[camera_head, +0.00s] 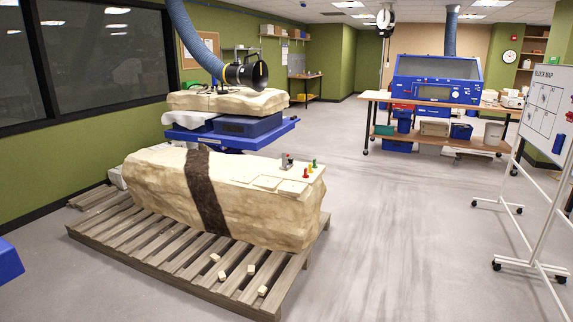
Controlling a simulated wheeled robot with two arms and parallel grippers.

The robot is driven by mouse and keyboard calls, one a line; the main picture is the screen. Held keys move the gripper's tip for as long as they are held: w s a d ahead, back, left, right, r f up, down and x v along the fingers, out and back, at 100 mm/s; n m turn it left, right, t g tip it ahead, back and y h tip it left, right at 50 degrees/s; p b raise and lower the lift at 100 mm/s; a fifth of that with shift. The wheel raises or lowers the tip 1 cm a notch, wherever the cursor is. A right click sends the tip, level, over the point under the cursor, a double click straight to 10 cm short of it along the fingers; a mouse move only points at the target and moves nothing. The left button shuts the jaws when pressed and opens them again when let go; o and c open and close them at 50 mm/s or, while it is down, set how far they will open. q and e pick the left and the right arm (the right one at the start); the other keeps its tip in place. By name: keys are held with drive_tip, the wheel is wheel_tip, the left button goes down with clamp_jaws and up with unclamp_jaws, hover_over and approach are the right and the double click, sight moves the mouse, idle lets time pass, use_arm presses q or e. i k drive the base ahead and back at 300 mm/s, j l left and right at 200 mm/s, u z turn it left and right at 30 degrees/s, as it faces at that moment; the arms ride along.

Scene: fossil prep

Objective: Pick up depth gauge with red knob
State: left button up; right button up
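Several small items stand on the right end of the top of a big pale plaster block (262,210). A small red-topped piece (305,173) stands nearest the front edge, with a yellow one (309,166) and a green one (314,163) just behind it. These are too small to make out in detail, but the red one may be the depth gauge with the red knob. A grey device (287,161) stands to their left. Neither of my grippers is in view.
The block lies on a wooden pallet (170,262) with small pale cubes at its front. Behind it is a blue cart (270,138) under a hose (190,35). A workbench (490,108) and whiteboard (545,110) stand right. The floor (400,230) between is clear.

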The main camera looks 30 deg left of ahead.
sight(285, 166)
drive_tip(key=i+j+u, duration=0.1)
drive_tip(key=i, duration=1)
drive_tip(key=i+j+u, duration=0.1)
drive_tip(key=i, duration=0.95)
drive_tip(key=i+u, duration=0.1)
drive_tip(key=i, duration=1)
drive_tip(key=i+l+u, duration=0.1)
drive_tip(key=i, duration=0.95)
drive_tip(key=i+u, duration=0.15)
drive_tip(key=i, duration=0.4)
drive_tip(key=i+l+u, duration=0.15)
drive_tip(key=i, duration=0.35)
